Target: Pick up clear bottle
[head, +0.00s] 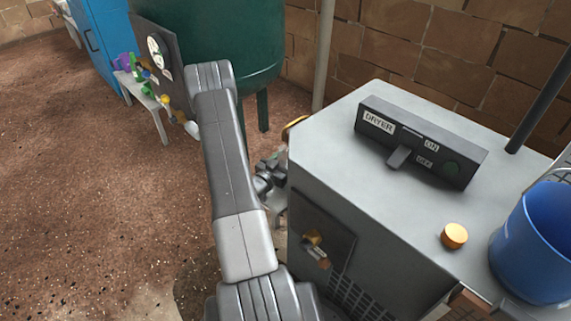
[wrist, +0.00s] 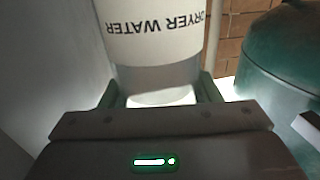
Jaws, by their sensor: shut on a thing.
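The clear bottle (wrist: 158,80) is in the upper middle of the wrist view, with a white label reading "DRYER WATER" upside down in the picture. My gripper (wrist: 158,93) is shut on it, one finger on each side. The bottle's far end runs out of the top of the wrist view. In the head view my gripper (head: 268,178) is partly hidden behind my arm, beside the dryer's left side. I cannot make out the bottle clearly there.
A green tank (head: 215,45) stands behind. A small bench (head: 140,92) holds coloured items. Floor at left is open.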

